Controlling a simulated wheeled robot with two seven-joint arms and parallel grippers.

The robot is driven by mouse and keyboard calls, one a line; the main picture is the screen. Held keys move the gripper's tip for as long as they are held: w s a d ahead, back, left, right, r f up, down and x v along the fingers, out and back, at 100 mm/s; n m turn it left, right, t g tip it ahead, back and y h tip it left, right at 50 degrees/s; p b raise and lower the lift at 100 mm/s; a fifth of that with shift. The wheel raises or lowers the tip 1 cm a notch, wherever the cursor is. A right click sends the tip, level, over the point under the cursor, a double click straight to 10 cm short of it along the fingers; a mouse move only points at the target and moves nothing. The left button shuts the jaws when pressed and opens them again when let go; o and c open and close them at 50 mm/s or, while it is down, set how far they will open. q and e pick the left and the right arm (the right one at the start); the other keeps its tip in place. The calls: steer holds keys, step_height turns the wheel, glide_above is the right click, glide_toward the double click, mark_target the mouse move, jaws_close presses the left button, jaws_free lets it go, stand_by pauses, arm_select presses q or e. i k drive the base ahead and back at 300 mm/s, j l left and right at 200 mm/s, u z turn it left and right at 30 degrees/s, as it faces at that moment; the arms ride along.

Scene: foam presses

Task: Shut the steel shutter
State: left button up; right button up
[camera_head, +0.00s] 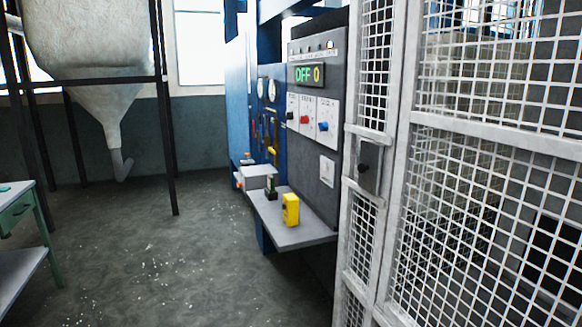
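I cannot pick out a solid steel shutter in the head view. The nearest match is a white steel mesh panel (489,190) that fills the right side, with a narrower mesh section (363,225) to its left. A dark grey latch box (369,166) is fixed on the frame of the narrow section. I cannot tell whether these panels are a shutter, a door or a fixed guard, nor whether they stand open or shut. Neither of my grippers is in view.
A green workbench (15,208) stands at far left.

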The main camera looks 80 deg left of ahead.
mark_target(370, 155)
steer(key=u, duration=2.1)
